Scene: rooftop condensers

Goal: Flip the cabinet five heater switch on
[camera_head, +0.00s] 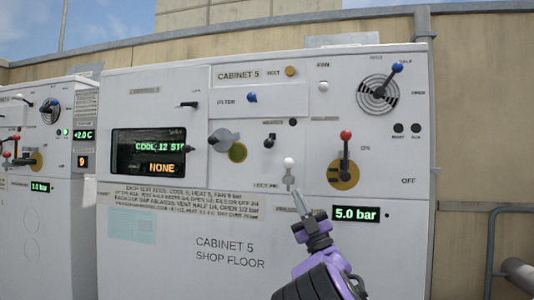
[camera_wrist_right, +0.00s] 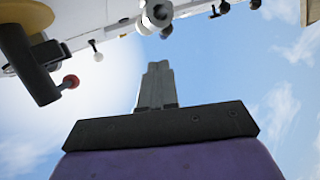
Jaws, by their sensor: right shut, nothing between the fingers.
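The cabinet 5 panel (camera_head: 180,75) faces me, with "CABINET 5 SHOP FLOOR" on its lower front. My left gripper is not in view.
A red-balled lever on a yellow disc (camera_head: 344,174) stands close to the right of my gripper. A black toggle (camera_head: 269,142) and grey rotary knob (camera_head: 224,139) sit up and left. A blue-tipped lever (camera_head: 397,68) is at upper right. Another cabinet (camera_head: 45,225) stands left.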

